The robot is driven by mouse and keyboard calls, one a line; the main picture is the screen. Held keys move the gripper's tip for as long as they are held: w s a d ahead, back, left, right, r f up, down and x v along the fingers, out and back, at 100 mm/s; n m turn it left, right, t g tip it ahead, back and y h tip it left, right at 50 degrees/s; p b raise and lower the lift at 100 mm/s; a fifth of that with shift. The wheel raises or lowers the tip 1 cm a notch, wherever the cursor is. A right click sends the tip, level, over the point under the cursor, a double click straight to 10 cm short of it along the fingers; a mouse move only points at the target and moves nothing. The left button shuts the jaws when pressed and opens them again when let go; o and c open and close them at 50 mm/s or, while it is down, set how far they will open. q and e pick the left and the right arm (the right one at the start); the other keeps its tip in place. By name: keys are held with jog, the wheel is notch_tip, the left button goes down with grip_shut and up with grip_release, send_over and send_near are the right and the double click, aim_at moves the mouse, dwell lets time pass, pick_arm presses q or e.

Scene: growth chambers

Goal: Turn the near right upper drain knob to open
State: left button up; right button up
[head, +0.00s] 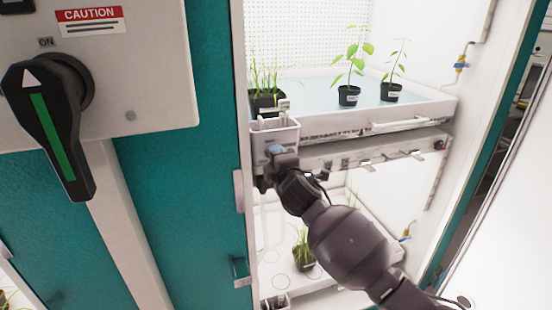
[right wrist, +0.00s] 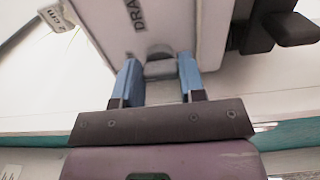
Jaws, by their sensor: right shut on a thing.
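The upper drain box (head: 274,134) is a pale box at the near left corner of the upper tray. In the right wrist view the box (right wrist: 185,30) carries partly visible lettering, "DRA". A small grey drain knob (right wrist: 160,68) sits low on its face. My right gripper (head: 275,152) is at the front of this box, its blue fingers on either side of the knob; the fingers also show in the right wrist view (right wrist: 159,72). It is shut on the knob. The knob is hidden by the gripper in the head view, and its turn angle cannot be told. My left gripper is not in view.
A lower tray (head: 345,235) with a grass pot (head: 303,257) lies beneath. A teal panel (head: 190,150) and a black rotary switch (head: 50,120) stand at left. A white door (head: 500,220) is at right.

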dwell(0.4)
jog(key=o, duration=0.9)
jog(key=v, duration=1)
jog(key=shift+s+d, duration=0.15)
jog(key=shift+s, duration=0.2)
jog(key=shift+m, duration=0.3)
